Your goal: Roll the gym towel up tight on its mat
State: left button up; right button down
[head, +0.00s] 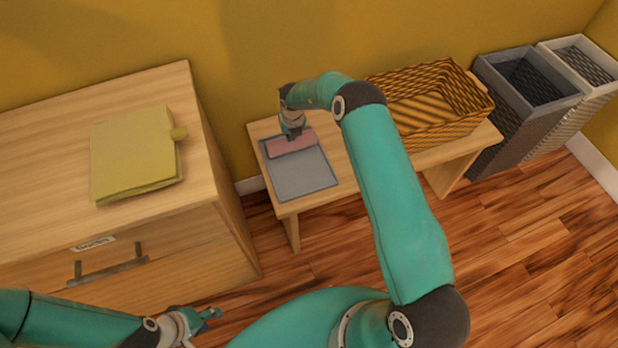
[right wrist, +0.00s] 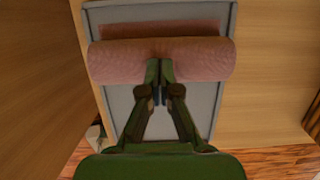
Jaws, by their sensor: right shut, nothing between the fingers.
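The pink gym towel (head: 293,146) lies across the far part of its grey mat (head: 304,180) on the low wooden bench. In the right wrist view the towel (right wrist: 205,59) shows as a thick roll, with a flat strip (right wrist: 150,30) of it still spread on the mat (right wrist: 205,110) beyond the roll. My right gripper (head: 293,136) is over the towel; in the right wrist view its fingertips (right wrist: 160,66) are together at the middle of the roll, shut with nothing between them. My left gripper (head: 207,317) is far from the towel, low at the lower left, its fingers apart.
A wicker basket (head: 430,105) stands on the bench right of the mat. Dark grey (head: 525,95) and white (head: 580,75) bins stand beyond it. A wooden drawer cabinet (head: 50,140) with a yellow folded item (head: 135,155) is at left. Bare bench lies between mat and basket.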

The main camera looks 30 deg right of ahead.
jog(key=shift+s+a+f, duration=0.1)
jog(key=shift+f, duration=0.2)
jog(key=shift+w+b, duration=0.2)
jog(key=shift+b, duration=0.2)
jog(key=shift+w, duration=0.1)
dwell(0.4)
